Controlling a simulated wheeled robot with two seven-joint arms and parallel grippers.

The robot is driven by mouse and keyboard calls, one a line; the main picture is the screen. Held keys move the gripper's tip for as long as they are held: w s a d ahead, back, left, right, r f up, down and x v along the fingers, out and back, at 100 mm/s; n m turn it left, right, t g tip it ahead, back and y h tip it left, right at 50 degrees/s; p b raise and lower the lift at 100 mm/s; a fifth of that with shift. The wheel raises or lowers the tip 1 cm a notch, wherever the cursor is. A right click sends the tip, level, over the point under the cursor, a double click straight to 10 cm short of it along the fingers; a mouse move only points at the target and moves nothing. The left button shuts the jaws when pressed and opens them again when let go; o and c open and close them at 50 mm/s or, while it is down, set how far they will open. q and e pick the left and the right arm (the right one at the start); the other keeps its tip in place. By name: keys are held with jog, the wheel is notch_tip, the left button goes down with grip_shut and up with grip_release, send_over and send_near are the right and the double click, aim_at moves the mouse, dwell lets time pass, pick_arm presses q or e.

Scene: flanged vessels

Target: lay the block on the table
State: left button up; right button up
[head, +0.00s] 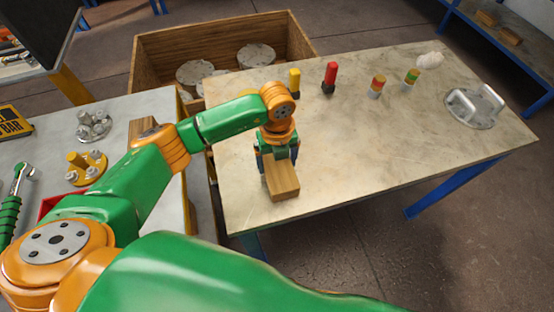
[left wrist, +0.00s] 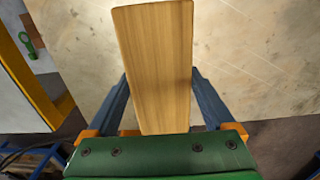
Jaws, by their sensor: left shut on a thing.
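The block (head: 283,185) is a plain wooden bar. My left gripper (head: 277,160) is shut on it over the near left part of the pale stone-topped table (head: 350,150). In the left wrist view the block (left wrist: 154,60) runs away from the gripper (left wrist: 160,110), between its two dark fingers, with the tabletop (left wrist: 245,60) behind it. I cannot tell whether its underside touches the table. My right gripper is not in view.
Yellow (head: 294,82) and red (head: 330,77) cylinders and two striped ones (head: 377,87), (head: 411,79) stand along the table's back. A wooden crate (head: 150,52) stands behind. The table's middle is clear.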

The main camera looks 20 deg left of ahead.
pick_arm(q)
jog(key=o, duration=1.4)
jog(key=shift+o, duration=0.2)
jog(key=shift+r, duration=0.45)
notch_tip(320, 180, up, 11)
jog(key=b, duration=0.1)
jog(key=shift+r, duration=0.2)
jog(key=shift+s+f, duration=0.1)
